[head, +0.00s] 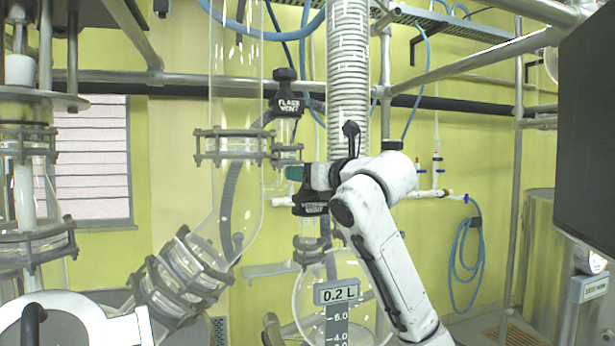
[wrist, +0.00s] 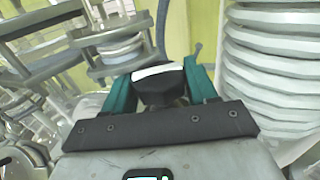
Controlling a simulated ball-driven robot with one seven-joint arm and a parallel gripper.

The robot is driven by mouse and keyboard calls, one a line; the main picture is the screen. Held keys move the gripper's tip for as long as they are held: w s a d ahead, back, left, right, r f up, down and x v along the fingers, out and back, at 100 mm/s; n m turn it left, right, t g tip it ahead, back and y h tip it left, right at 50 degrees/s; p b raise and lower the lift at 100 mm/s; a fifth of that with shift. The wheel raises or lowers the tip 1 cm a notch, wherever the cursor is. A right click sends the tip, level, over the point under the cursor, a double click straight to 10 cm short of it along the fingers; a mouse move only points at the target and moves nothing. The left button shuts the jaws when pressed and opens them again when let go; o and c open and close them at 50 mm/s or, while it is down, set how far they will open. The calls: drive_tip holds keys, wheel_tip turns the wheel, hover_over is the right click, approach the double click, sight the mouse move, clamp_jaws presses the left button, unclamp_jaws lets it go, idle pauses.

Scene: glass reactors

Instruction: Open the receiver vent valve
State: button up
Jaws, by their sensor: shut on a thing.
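A black valve (head: 310,207) with a white label ending in what looks like "VENT" sits above the round glass receiver flask (head: 308,292). Its upper part is hidden behind my gripper (head: 294,173), whose teal finger shows just above the label. In the wrist view my gripper (wrist: 158,72) has its two teal fingers on either side of a black knob (wrist: 156,92) with a white band across its top. The fingers are shut on this knob, which appears to be the top of the lower vent valve. I cannot tell how far it is turned.
A second black valve labelled "FLASK VENT" (head: 288,104) stands just above. A ribbed white hose (head: 348,75) hangs close behind my gripper. Glass column (head: 236,100) and metal clamp flanges (head: 232,146) are close on the left. A dark panel (head: 590,130) fills the right edge.

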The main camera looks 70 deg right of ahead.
drive_tip(key=shift+n+t+y+b, duration=0.5)
drive_tip(key=shift+n+t+y, duration=0.3)
drive_tip(key=shift+n+y, duration=0.5)
drive_tip(key=shift+y, duration=0.4)
drive_tip(key=o, duration=0.7)
drive_tip(key=b+v, duration=0.3)
drive_tip(key=v, duration=0.8)
